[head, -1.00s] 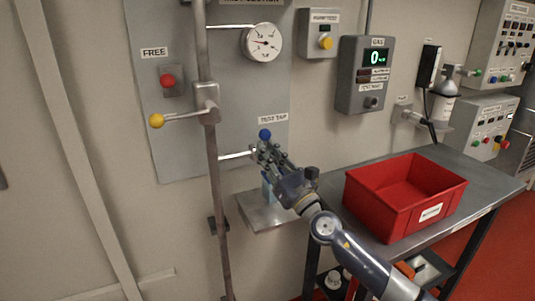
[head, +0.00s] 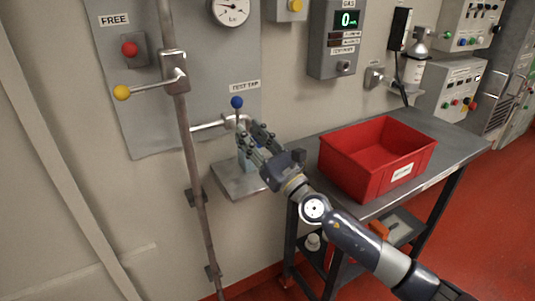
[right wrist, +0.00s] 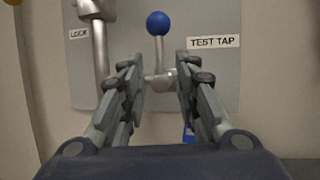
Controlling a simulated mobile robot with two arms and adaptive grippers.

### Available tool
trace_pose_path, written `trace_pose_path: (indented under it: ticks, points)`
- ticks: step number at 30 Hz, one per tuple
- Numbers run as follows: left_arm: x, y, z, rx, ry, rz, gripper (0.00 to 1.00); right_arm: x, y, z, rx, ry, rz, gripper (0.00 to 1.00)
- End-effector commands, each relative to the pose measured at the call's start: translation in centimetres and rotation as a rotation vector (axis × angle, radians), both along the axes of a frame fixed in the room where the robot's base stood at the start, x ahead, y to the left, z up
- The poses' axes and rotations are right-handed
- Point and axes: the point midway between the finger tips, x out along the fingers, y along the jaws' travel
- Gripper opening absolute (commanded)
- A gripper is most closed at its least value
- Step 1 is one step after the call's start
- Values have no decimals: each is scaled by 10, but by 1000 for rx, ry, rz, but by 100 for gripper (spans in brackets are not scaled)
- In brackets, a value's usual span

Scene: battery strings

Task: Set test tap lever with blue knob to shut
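The test tap lever stands upright with its blue knob (head: 236,102) on top, left of the TEST TAP label (head: 245,86). In the right wrist view the blue knob (right wrist: 159,23) is above and beyond the fingertips, with its thin stem running down to the metal tap body (right wrist: 160,78). My right gripper (head: 256,132) is open just in front of the tap, below and right of the knob. In the right wrist view its two fingers (right wrist: 160,72) stand apart on either side of the tap body, seemingly touching nothing. My left gripper is not in view.
A lever with a yellow knob (head: 122,92) sticks out left from a vertical pipe (head: 190,140). A small metal shelf (head: 236,181) is under the tap. A red bin (head: 372,160) stands on the bench (head: 440,139) to the right. A gas panel (head: 333,40) hangs above.

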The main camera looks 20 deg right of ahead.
Motion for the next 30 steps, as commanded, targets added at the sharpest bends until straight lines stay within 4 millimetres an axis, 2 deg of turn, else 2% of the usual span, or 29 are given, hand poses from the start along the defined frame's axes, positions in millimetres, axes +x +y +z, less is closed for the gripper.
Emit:
trace_pose_path:
  ticks: [6,12,18,30]
  points:
    - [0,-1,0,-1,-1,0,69,-35,-11,-17,-6,5,-1,29]
    - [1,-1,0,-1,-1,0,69,-57,-17,-27,-5,5,0,29]
    - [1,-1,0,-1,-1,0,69,-66,-20,-30,-3,3,0,29]
    - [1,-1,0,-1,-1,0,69,-67,-20,-30,-2,4,0,29]
